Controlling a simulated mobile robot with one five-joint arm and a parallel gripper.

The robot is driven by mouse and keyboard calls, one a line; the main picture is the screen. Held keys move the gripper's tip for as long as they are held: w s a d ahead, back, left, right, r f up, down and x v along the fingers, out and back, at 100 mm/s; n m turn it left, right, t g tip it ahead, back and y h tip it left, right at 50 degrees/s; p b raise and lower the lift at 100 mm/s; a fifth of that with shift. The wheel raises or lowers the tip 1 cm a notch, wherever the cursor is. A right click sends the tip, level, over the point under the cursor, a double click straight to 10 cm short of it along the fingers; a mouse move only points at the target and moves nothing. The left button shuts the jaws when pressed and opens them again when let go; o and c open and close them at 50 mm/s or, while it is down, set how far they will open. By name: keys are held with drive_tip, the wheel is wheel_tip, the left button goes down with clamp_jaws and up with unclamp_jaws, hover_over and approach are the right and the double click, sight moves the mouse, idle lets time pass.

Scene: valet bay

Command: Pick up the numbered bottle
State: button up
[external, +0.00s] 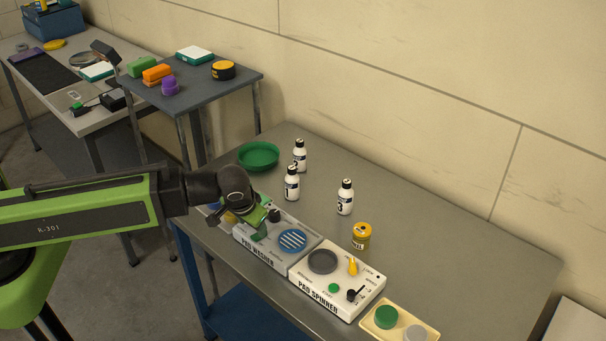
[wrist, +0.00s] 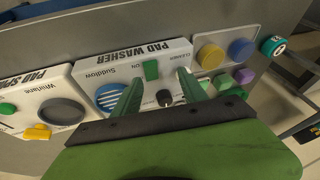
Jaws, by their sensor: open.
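Three white bottles with black caps and dark number labels stand upright on the grey table. Bottle 1 (external: 291,184) is at the front left, bottle 3 (external: 345,198) is to its right. Another bottle (external: 300,156) stands behind bottle 1, its number partly hidden. My gripper (external: 264,222) is over the pad washer, left of and in front of the bottles. In the wrist view my gripper (wrist: 160,88) is open, with two green fingers apart and nothing held between them. No bottle shows in the wrist view.
The pad washer (external: 262,248) and pad spinner (external: 327,288) line the table's front edge. A yellow jar (external: 361,236) stands right of bottle 3, and a green bowl (external: 258,156) lies behind left. A cream tray (external: 378,331) holds round pads. The table's right rear is clear.

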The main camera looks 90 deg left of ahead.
sight(289, 172)
drive_tip(key=w+a+t+y+b, duration=0.1)
drive_tip(key=a+b, duration=0.1)
drive_tip(key=a, duration=0.2)
drive_tip(key=w+a+t+y+b, duration=0.1)
drive_tip(key=w+a+b, duration=0.1)
drive_tip(key=a, duration=0.3)
drive_tip(key=w+a+n+t+y+b, duration=0.1)
drive_tip(key=w+a+b, duration=0.1)
drive_tip(key=a, duration=0.2)
drive_tip(key=shift+w+a+f+t+y, duration=0.15)
drive_tip(key=shift+a+f+t+y, duration=0.15)
drive_tip(key=shift+a+t, duration=0.1)
drive_tip(key=w+a+t+b, duration=0.1)
drive_tip(key=b, duration=0.1)
drive_tip(key=w+a+t+y+b, duration=0.1)
drive_tip(key=a+b, duration=0.1)
drive_tip(key=a+r+m+t+y+b, duration=0.1)
drive_tip(key=a+b, duration=0.1)
drive_tip(key=shift+w+a+t, duration=0.2)
drive_tip(key=shift+w+t, duration=0.1)
drive_tip(key=shift+w, duration=0.1)
drive_tip(key=shift+w+r, duration=0.1)
drive_tip(key=shift+r, duration=0.15)
drive_tip(key=b+x, duration=0.2)
drive_tip(key=x, duration=0.5)
drive_tip(key=shift+w+a+f+b, duration=0.1)
drive_tip(key=shift+w+a+b, duration=0.1)
drive_tip(key=shift+w+b, duration=0.1)
drive_tip(key=shift+s, duration=0.1)
clamp_jaws()
